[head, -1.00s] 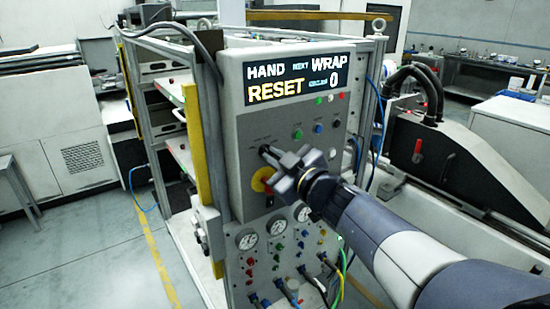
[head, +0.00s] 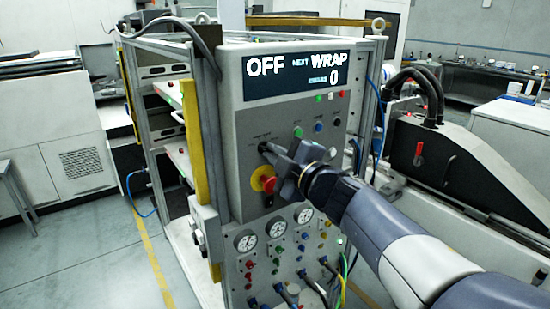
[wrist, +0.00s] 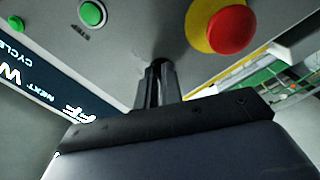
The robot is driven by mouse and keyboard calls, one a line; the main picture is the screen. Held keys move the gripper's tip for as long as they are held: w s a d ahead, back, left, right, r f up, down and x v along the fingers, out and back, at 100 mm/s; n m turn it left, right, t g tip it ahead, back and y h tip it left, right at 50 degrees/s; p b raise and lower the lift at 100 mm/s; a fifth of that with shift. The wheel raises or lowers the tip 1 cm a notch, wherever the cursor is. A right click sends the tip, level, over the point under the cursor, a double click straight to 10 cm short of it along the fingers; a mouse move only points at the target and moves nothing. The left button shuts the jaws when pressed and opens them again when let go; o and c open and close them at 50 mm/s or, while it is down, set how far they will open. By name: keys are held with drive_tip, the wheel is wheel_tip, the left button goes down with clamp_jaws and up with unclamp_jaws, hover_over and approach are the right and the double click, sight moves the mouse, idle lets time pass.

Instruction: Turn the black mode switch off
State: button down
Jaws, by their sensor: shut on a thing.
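The black mode switch is on the grey control panel (head: 244,180), mostly hidden between my fingertips. My gripper (head: 267,151) reaches in from the right and is shut on it. In the wrist view my gripper (wrist: 157,78) has its two dark fingers close together against the panel face, and the switch cannot be made out clearly between them. The display (head: 295,75) at the top of the panel reads "OFF", with "NEXT WRAP" and a 0 beside it.
A red mushroom button on a yellow plate (head: 268,184) sits just below my gripper; it also shows in the wrist view (wrist: 230,32). Green (head: 297,132) and blue (head: 318,127) buttons are to the right. Gauges (head: 246,241) and cables are lower down.

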drive_tip(key=shift+n, duration=0.4)
drive_tip(key=c, duration=1.6)
unclamp_jaws()
drive_tip(key=shift+o, duration=0.2)
drive_tip(key=v, duration=1.1)
drive_tip(key=shift+w, duration=0.15)
drive_tip(key=x, duration=1.1)
